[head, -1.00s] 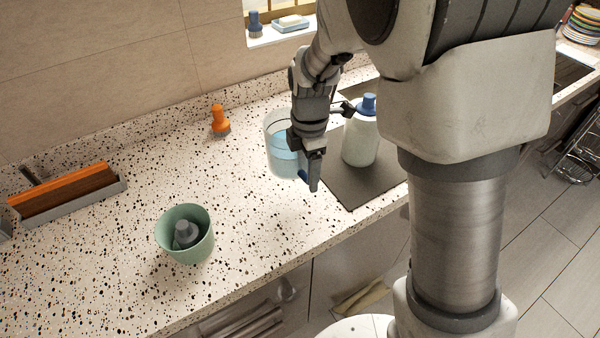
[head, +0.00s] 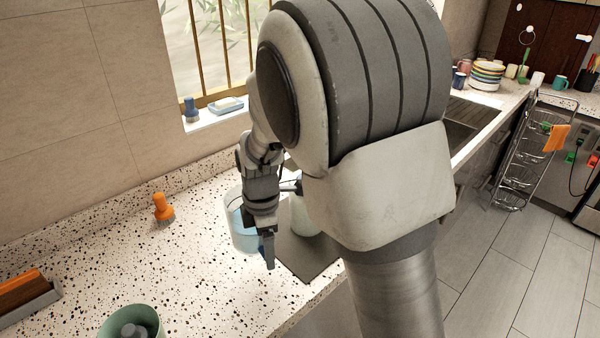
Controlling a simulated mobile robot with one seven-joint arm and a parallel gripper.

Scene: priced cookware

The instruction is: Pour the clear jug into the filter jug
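The clear jug (head: 240,232), see-through with pale blue contents, stands upright on the speckled counter beside the dark mat. My gripper (head: 268,252) points down at the jug's front right side and covers part of it. Its fingers overlap the jug's edge in this view, and I cannot tell whether they are closed on a handle or only beside it. A green open-topped vessel (head: 147,312) with a grey rounded piece inside is at the bottom left, cut off by the frame. It may be the filter jug.
A white bottle (head: 303,218) stands on the dark mat (head: 307,258), partly hidden by my arm. An orange brush (head: 162,208) stands at the back. An orange-and-grey holder (head: 28,298) is at far left. The counter between the brush and green vessel is clear.

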